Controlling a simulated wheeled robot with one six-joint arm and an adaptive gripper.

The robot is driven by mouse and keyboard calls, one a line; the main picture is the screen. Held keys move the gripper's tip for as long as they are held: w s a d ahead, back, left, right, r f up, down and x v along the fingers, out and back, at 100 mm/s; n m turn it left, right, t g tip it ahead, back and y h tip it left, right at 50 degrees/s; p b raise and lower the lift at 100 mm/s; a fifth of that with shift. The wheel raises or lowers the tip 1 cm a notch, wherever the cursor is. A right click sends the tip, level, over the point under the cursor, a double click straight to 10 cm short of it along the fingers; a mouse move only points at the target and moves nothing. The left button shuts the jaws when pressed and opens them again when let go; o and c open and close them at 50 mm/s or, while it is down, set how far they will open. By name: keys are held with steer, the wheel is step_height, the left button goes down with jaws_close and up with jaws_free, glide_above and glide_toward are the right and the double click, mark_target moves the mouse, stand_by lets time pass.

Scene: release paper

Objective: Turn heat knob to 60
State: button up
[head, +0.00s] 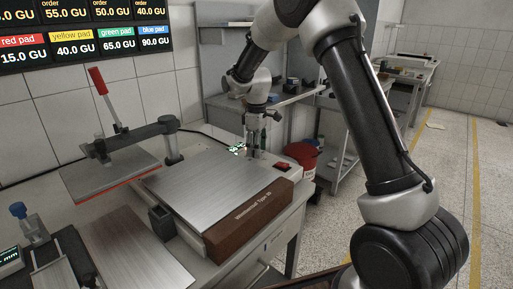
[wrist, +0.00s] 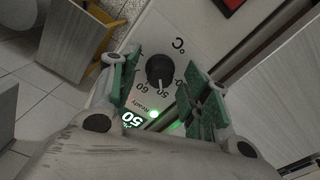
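The black heat knob (wrist: 159,68) sits on a light panel (wrist: 152,34) marked °C, with small numbers including 50 and 60 below it in the wrist view. The knob's pointer is toward the lower side, near the 50 mark. A lit display (wrist: 132,120) reads 50, upside down, beside a green light (wrist: 154,114) and the word Ready. My gripper (wrist: 164,84) is open, one green-padded finger on each side of the knob, with gaps visible. In the head view my gripper (head: 254,148) points down behind the metal-topped press; the knob cannot be made out there.
A brown-sided block with a metal top (head: 222,180) stands in front of my gripper. A red-handled press arm (head: 98,82) is to its left. A red switch (head: 282,167) and a red round bin (head: 299,158) are to the right.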

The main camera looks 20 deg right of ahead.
jaws_close()
steer(key=shift+m, duration=0.4)
steer(key=m, duration=0.3)
steer(key=shift+m, duration=0.3)
steer(key=m, duration=0.4)
steer(key=shift+m, duration=0.3)
steer(key=shift+o, duration=0.4)
jaws_free()
